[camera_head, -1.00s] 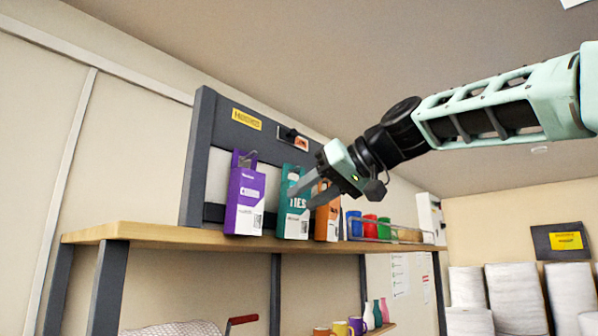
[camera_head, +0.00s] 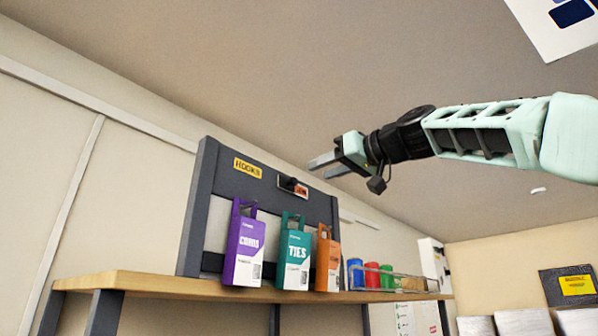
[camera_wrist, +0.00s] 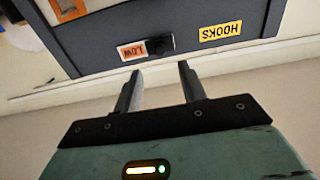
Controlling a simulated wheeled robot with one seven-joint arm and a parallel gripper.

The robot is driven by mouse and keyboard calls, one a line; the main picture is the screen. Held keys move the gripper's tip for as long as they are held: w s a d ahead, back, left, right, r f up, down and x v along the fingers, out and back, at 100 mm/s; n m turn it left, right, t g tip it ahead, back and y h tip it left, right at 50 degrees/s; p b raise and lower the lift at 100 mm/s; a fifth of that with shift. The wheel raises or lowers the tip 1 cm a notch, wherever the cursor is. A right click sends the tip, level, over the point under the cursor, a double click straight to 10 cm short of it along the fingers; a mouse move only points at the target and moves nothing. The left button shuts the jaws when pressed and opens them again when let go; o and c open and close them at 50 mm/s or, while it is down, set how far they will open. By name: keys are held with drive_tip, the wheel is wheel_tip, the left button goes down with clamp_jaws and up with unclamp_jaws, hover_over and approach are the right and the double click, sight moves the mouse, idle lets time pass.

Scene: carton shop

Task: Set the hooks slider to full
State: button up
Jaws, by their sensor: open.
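The hooks slider is a dark knob (camera_head: 288,182) on the top bar of a grey rack board, beside a small orange-red label (camera_head: 301,190). A yellow HOOKS sign (camera_head: 247,168) is to its left. In the wrist view the picture is upside down: the knob (camera_wrist: 160,44) sits next to the red label (camera_wrist: 131,51), which reads LOW, and the yellow HOOKS sign (camera_wrist: 220,32) is to the right. My gripper (camera_head: 319,168) is open and empty, above and right of the knob. In the wrist view its fingers (camera_wrist: 160,71) straddle the knob's line but stay short of it.
Blue, red and green cups (camera_head: 371,276) stand to the right.

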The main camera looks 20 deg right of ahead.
sight(295, 180)
drive_tip(key=p+x, duration=0.3)
drive_tip(key=x, duration=0.4)
drive_tip(key=shift+w+a+r, duration=0.1)
drive_tip(key=shift+w, duration=0.05)
drive_tip(key=shift+w+a, duration=0.2)
drive_tip(key=shift+w, duration=0.15)
clamp_jaws()
